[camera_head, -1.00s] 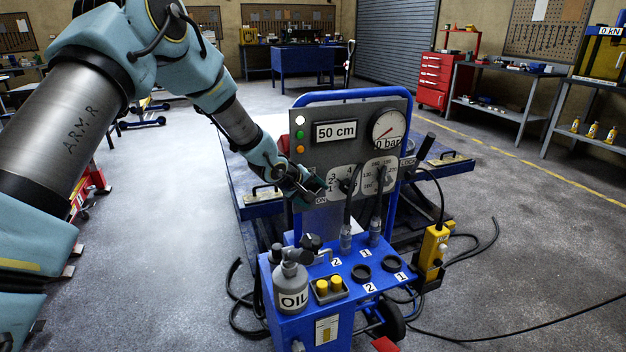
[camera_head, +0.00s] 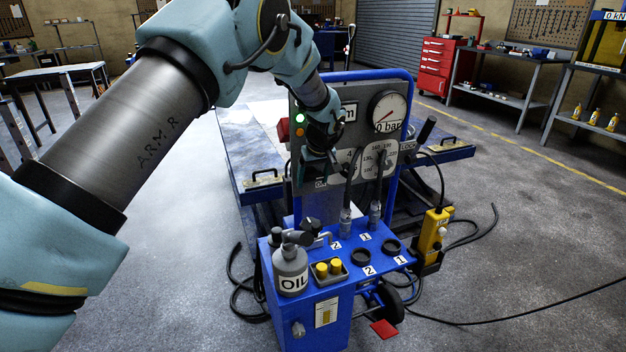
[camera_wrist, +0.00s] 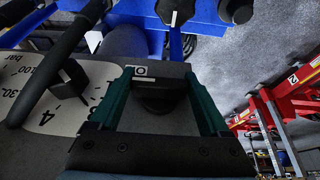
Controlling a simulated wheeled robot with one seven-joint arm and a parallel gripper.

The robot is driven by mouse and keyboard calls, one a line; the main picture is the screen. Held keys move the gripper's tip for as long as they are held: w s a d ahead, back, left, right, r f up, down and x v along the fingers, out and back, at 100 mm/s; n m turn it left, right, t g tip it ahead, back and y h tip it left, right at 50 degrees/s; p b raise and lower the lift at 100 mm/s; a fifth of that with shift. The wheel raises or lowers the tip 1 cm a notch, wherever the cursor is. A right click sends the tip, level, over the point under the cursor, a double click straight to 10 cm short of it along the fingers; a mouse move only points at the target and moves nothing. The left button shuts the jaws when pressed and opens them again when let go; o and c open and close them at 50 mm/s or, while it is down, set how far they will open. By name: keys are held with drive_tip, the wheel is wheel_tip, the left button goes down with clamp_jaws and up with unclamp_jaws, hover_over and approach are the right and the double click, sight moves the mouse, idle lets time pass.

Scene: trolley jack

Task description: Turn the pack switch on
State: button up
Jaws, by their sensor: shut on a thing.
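The pack switch is a black rotary knob (camera_wrist: 160,102) with a bar handle, on the grey panel (camera_head: 385,83) of the blue trolley. My gripper (camera_head: 321,168) is at the lower left of the panel and hides the knob in the head view. In the wrist view its two green fingers (camera_wrist: 160,82) stand on either side of the handle, shut on it. A green lamp (camera_head: 300,118) looks lit above an orange lamp (camera_head: 300,132).
A gauge (camera_head: 388,112) reads 0 bar. An oil bottle (camera_head: 290,275) stands on the blue trolley top (camera_head: 335,250). A yellow pendant (camera_head: 432,235) hangs on the right.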

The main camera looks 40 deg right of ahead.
drive_tip(key=shift+w, duration=0.1)
idle(0.4)
drive_tip(key=o, duration=1.2)
drive_tip(key=shift+r, duration=0.1)
drive_tip(key=b+v, duration=0.2)
drive_tip(key=v, duration=0.8)
drive_tip(key=shift+s+d+r, duration=0.1)
drive_tip(key=shift+s+r, duration=0.15)
drive_tip(key=shift+s, duration=0.05)
